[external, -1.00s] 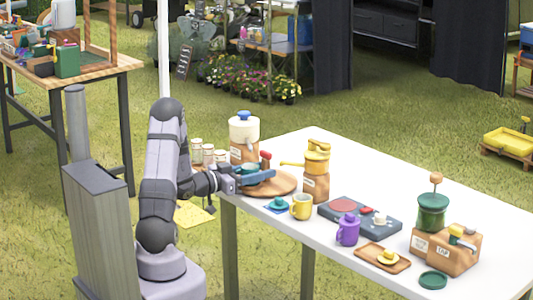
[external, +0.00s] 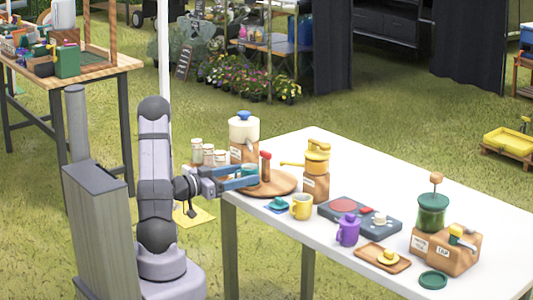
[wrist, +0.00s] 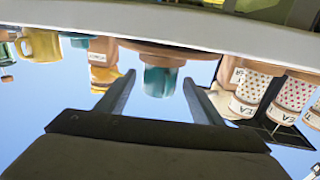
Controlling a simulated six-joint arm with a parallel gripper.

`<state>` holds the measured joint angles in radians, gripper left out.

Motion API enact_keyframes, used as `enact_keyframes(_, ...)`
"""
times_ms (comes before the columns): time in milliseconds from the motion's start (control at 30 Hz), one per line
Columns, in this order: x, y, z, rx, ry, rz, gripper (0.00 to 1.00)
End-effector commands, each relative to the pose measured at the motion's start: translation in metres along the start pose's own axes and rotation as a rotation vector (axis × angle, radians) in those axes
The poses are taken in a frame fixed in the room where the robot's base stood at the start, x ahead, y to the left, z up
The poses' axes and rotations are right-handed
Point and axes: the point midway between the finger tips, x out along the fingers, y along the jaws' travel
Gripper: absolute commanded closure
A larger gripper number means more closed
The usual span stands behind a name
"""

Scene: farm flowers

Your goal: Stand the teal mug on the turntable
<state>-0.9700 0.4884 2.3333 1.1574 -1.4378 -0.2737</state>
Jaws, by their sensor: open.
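The teal mug (external: 249,169) stands upright on the left part of the round wooden turntable (external: 280,186), which has a red-topped post (external: 265,166). The wrist view is upside down; there the teal mug (wrist: 160,80) has its base against the turntable (wrist: 158,50). My gripper (external: 258,176) is open at the turntable's left side. In the wrist view its two fingers (wrist: 158,77) lie to either side of the mug with gaps visible. In the external view the fingers partly hide the mug.
Behind the turntable stand a white-topped dispenser (external: 243,132) and several small jars (external: 208,155). To its right are a yellow device (external: 316,160), a yellow mug (external: 301,207) and a teal item (external: 278,204). A hotplate (external: 385,223) and purple mug (external: 347,231) stand further right.

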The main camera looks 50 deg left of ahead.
Motion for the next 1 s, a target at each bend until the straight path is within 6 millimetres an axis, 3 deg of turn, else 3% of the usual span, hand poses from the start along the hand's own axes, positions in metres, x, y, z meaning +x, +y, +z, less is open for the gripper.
enact_keyframes(200, -0.036, -0.002, 0.000, -0.001, 0.001, -0.005, 0.39)
enact_keyframes(400, -0.053, -0.001, 0.000, 0.000, 0.000, -0.002, 0.39)
enact_keyframes(1000, -0.057, -0.001, 0.000, 0.001, 0.000, -0.001, 0.39)
